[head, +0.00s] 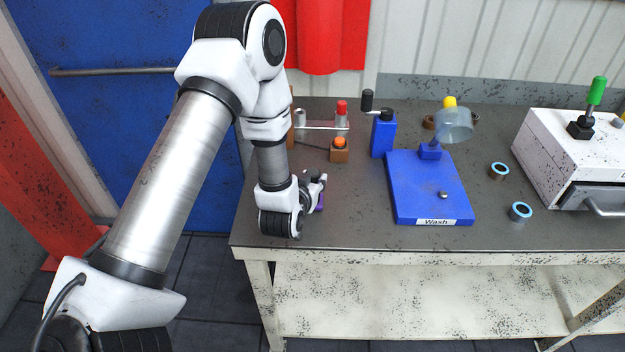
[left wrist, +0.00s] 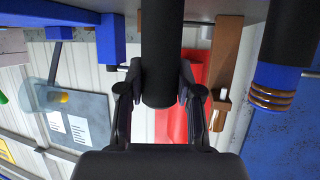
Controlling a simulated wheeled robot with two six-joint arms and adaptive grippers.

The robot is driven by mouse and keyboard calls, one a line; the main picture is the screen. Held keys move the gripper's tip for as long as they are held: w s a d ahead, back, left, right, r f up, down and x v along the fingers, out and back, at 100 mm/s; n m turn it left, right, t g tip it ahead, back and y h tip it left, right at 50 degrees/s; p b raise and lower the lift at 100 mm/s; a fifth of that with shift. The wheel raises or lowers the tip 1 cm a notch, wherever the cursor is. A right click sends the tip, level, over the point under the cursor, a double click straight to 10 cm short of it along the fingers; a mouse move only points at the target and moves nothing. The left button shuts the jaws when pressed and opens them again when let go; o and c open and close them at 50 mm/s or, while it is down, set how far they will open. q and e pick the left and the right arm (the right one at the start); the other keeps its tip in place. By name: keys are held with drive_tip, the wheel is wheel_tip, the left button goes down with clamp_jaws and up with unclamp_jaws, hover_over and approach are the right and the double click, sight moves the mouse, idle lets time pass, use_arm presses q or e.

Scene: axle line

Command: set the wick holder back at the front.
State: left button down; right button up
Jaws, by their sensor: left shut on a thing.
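My left gripper (head: 317,188) is low over the left front part of the bench, its wrist hiding most of what it grips. In the left wrist view its two fingers (left wrist: 161,85) are closed on the sides of a dark upright cylinder, which I take for the wick holder (left wrist: 162,45). The cylinder's far part runs out of the picture at the top. In the head view a small purple piece (head: 321,203) shows just under the fingers; I cannot tell whether it belongs to the held thing or touches the bench. My right gripper is not in view.
The bench (head: 350,215) is clear in front of the gripper. Behind stand a brown block with an orange knob (head: 340,143) and a metal bar with a red-topped piece (head: 342,108). Right are a blue block (head: 383,136), the blue Wash board (head: 405,185), loose rings (head: 520,211) and a white box (head: 550,150).

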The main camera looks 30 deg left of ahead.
use_arm(q)
drive_tip(key=shift+f+b, duration=0.45)
drive_tip(key=shift+f, duration=0.15)
drive_tip(key=c, duration=0.7)
unclamp_jaws()
drive_tip(key=v, duration=0.7)
drive_tip(key=shift+s+r, duration=0.15)
drive_tip(key=shift+s, duration=0.1)
drive_tip(key=shift+d, duration=0.1)
